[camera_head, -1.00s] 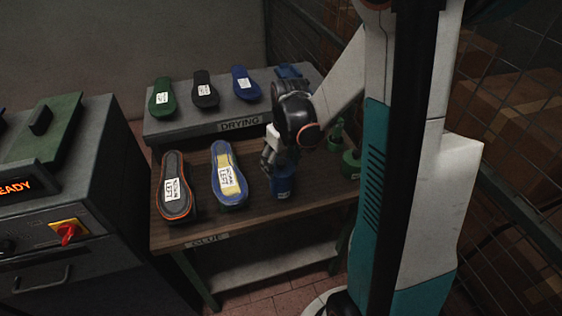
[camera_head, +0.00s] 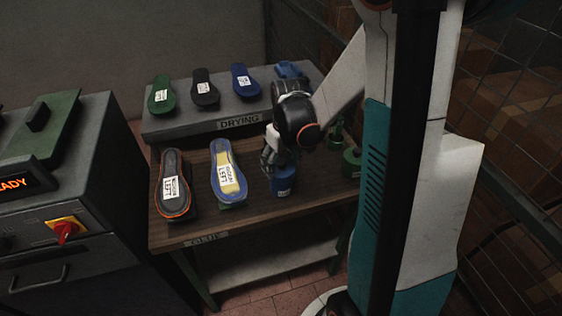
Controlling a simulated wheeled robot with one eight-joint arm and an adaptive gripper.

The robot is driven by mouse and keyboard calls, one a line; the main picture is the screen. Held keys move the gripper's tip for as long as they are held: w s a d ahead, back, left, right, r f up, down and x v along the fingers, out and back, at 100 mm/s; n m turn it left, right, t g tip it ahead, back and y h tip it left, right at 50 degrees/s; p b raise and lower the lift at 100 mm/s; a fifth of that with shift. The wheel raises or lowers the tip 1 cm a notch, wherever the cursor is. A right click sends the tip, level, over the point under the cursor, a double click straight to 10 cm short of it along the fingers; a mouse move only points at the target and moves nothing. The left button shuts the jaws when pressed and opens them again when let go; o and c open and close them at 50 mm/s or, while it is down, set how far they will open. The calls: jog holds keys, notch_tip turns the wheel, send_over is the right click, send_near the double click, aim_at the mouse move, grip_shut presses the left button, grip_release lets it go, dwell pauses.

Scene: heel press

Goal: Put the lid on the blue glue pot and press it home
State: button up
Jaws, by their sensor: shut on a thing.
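The blue glue pot (camera_head: 284,183) stands upright on the wooden glue table (camera_head: 200,230), right of the blue-and-yellow sole. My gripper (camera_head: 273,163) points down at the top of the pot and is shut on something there. The fingers and the wrist cover the pot's top, so I cannot make out the lid or whether it sits on the rim.
A sole with an orange edge (camera_head: 174,183) and a blue-and-yellow sole (camera_head: 228,173) stand to the left. A green pot (camera_head: 351,163) stands close on the right. The raised drying shelf (camera_head: 190,128) behind carries several soles. A press (camera_head: 60,200) is at the left.

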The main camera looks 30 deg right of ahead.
aim_at(281, 169)
jog(key=shift+f, duration=0.3)
jog(key=shift+f+b, duration=0.55)
jog(key=shift+b, duration=0.1)
jog(key=shift+f+b, duration=0.7)
jog(key=shift+b, duration=0.05)
dwell(1.6)
jog(key=o, duration=0.9)
jog(key=shift+o, duration=1)
